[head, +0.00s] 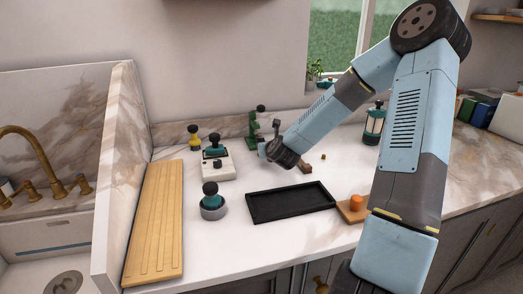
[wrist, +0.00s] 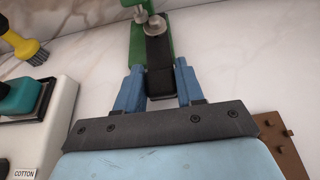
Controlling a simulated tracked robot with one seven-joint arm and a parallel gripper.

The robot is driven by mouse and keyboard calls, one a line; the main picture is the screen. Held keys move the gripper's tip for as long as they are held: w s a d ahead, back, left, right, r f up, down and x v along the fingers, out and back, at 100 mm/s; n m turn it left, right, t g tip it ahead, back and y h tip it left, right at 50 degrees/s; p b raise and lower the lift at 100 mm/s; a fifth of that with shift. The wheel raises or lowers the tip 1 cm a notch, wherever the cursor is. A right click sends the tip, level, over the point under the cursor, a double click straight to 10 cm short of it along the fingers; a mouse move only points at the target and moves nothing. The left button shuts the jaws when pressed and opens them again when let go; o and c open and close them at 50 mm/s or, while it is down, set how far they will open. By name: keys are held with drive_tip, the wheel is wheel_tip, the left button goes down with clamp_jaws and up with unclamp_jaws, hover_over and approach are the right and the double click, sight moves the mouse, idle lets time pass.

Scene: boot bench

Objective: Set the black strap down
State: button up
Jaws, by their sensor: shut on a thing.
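The black strap (wrist: 159,64) shows in the wrist view between the two blue fingers of my gripper (wrist: 161,88), which is shut on it. Its far end lies over or against a green stand (wrist: 137,42), beside a round metal knob (wrist: 153,25); I cannot tell whether it touches them. In the head view my gripper (head: 266,150) is low over the back of the counter, by the green stand (head: 253,128). The strap cannot be made out in the head view, where my wrist and the stand crowd that spot.
An empty black tray (head: 250,207) lies at the counter's front. A brown studded piece (wrist: 283,140) is right of my gripper.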

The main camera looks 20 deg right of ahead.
drive_tip(key=shift+w+a+f, duration=0.2)
drive_tip(key=shift+a+f, duration=0.3)
drive_tip(key=shift+a, duration=0.2)
drive_tip(key=shift+f, duration=0.15)
drive_tip(key=o, duration=1.1)
